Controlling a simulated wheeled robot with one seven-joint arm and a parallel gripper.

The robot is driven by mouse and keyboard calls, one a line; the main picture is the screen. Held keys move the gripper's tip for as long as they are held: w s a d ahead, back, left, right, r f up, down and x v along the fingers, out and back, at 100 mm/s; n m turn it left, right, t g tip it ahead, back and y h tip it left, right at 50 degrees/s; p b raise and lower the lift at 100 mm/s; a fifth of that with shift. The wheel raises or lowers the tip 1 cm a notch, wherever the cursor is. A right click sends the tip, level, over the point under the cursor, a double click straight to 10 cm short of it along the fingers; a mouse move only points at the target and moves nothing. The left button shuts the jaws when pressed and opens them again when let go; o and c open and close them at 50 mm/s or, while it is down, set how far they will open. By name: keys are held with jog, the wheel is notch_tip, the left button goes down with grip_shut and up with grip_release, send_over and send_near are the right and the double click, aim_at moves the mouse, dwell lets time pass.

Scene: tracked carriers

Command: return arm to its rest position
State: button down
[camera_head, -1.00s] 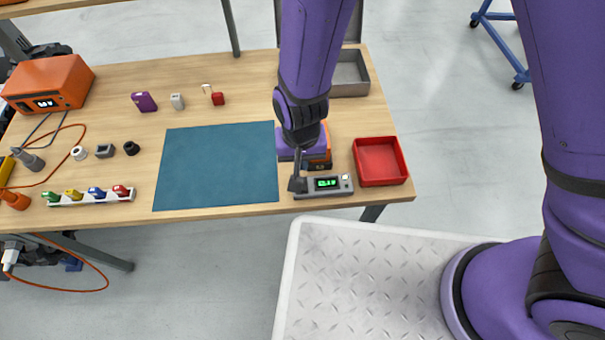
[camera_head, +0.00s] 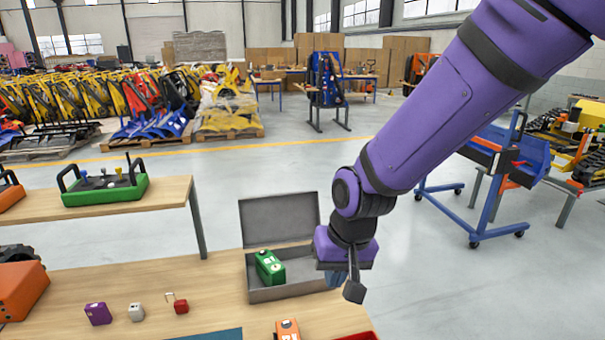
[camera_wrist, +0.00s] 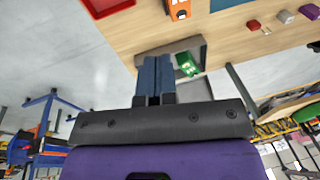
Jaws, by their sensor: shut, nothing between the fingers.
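My purple arm reaches in from the upper right in the head view. My gripper (camera_head: 352,283) hangs in the air near the right side of the open grey metal box on the table. In the wrist view my gripper (camera_wrist: 156,60) shows two blue fingers close together with nothing between them. Its tips overlap the grey box in that picture, but I cannot tell the exact distance.
The grey box (camera_head: 280,296) holds a green device (camera_head: 269,267). An orange device (camera_head: 287,329) and small purple (camera_head: 98,314), white (camera_head: 136,312) and red (camera_head: 181,306) items lie on the wooden table (camera_head: 215,290). A blue wheeled cart (camera_head: 487,205) stands right; open floor lies between.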

jog(key=s+d+r+t, duration=0.2)
jog(key=s+d+r, duration=0.1)
jog(key=d+r, duration=1.05)
jog(key=s+d+r+m+t+h, duration=0.1)
jog(key=s+d+r+t+h, duration=0.1)
jog(key=s+d+r, duration=0.4)
jog(key=s+d, duration=0.3)
jog(key=d, duration=0.2)
jog(key=shift+s+d+m, duration=0.15)
jog(key=shift+s+m, duration=0.15)
jog(key=shift+m, duration=0.1)
